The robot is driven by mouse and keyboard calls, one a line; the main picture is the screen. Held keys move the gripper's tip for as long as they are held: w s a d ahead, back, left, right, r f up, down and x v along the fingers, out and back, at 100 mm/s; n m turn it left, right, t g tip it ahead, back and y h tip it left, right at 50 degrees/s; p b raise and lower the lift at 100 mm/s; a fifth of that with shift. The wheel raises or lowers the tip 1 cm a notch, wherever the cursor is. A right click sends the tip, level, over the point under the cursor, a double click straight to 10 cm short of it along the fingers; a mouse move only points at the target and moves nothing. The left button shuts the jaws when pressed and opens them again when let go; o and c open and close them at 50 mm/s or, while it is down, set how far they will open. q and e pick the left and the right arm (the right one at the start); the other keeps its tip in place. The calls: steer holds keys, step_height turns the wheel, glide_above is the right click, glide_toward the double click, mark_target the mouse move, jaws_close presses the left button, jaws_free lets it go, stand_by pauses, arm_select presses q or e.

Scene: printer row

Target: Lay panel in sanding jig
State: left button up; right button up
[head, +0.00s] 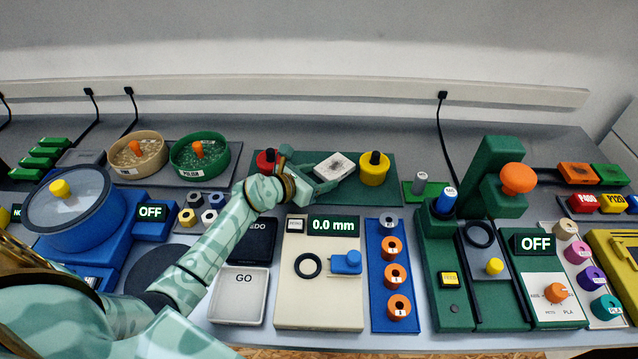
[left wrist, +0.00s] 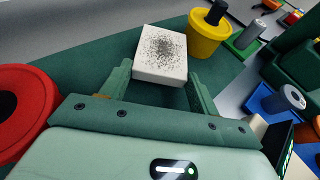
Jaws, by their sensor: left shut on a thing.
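The panel, a white block with a dark speckled patch (head: 335,166), is at the fingertips of my left gripper (head: 313,182). In the left wrist view the panel (left wrist: 161,52) sits at the ends of the two green fingers, and my left gripper (left wrist: 160,88) is shut on it. It is over a dark green mat (head: 382,194), between a red pot and a yellow pot. I cannot tell whether the panel touches the mat. No part is clearly recognisable as the sanding jig. My right gripper is not in view.
The yellow pot with a black knob (head: 373,170) stands close right of the panel; the red pot (head: 266,161) is behind my left wrist. Two round bowls (head: 205,153) stand to the left. A white GO tray (head: 238,296) and a 0.0 mm gauge (head: 318,297) lie nearer.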

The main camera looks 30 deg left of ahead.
arm_select(q)
steer(key=shift+f, duration=0.65)
steer(key=shift+f, duration=0.2)
steer(key=o, duration=1)
